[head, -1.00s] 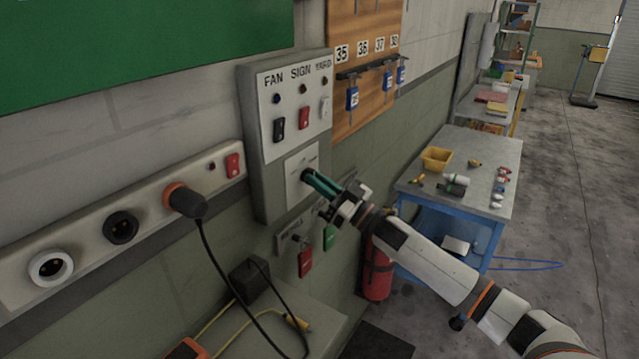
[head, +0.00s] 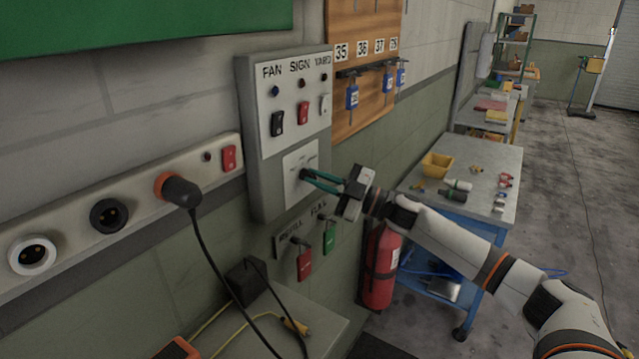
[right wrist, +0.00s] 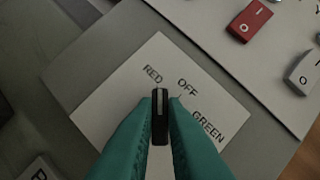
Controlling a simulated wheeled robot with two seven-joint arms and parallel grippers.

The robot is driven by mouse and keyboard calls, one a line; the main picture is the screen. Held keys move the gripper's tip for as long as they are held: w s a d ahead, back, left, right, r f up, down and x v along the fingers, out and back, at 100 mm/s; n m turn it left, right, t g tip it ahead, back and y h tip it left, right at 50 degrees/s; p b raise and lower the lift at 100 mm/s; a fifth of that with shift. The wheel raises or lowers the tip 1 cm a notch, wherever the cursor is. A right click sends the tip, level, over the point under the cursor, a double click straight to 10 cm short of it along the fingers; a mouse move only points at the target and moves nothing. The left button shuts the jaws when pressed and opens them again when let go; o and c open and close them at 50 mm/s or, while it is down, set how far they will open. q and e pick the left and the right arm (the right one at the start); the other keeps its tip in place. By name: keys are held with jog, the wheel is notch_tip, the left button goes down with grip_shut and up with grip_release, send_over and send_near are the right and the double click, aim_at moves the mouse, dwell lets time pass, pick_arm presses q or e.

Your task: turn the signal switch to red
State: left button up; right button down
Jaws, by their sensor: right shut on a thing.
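The signal switch (right wrist: 160,118) is a small black knob with a pale line on a white plate (right wrist: 110,115) lettered RED, OFF and GREEN. In the right wrist view the pale line points up, close to the word RED and left of OFF. My right gripper (right wrist: 161,115) has teal fingers shut on the knob, one on each side. In the head view the same plate (head: 297,165) is low on the grey box, with my right gripper (head: 306,175) reaching it from the right. The fingers hide part of the knob. My left gripper is out of view.
Above the plate are FAN, SIGN and YARD rocker switches (head: 303,113). A socket strip (head: 70,230) with a plugged-in cable is at left. A fire extinguisher (head: 380,270) and workbench (head: 480,160) are at right.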

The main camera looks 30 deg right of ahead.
jog(key=shift+n, duration=0.7)
jog(key=c, duration=1.5)
grip_release()
jog(key=shift+d+f, duration=0.1)
jog(key=shift+r+b+v, duration=0.15)
jog(key=shift+b+v, duration=0.85)
jog(key=shift+v, duration=1.95)
jog(key=shift+r+b+v, duration=0.15)
jog(key=shift+b+v, duration=0.8)
jog(key=shift+v, duration=2.05)
